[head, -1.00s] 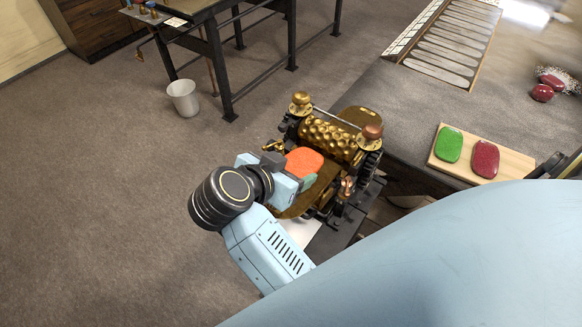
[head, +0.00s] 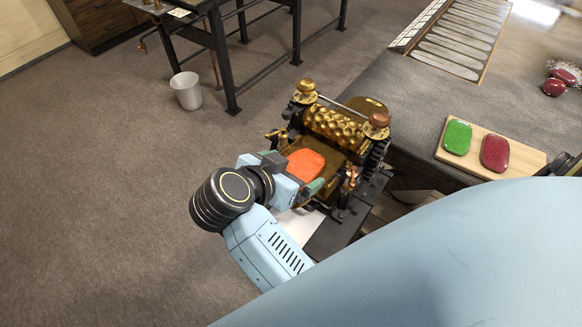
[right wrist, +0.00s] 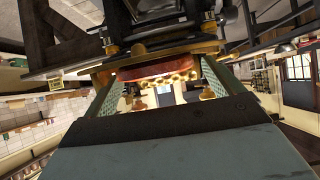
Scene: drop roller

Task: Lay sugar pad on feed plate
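The orange sugar pad (head: 307,162) is a rounded slab over the brass feed plate (head: 316,146) of the small drop roller. My right gripper (head: 299,172) comes from the lower left, its fingers on either side of the pad. In the right wrist view the reddish pad (right wrist: 150,71) spans the space between my fingers (right wrist: 158,82), and they look shut on it. I cannot tell whether the pad's underside touches the plate. My left gripper is not in view.
The bumpy brass roller (head: 340,128) stands just beyond the pad, with knobbed posts at both ends. A wooden board (head: 520,158) holds a green pad (head: 457,138) and a dark red pad (head: 495,153) at the right. A white bin (head: 187,91) stands on the floor.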

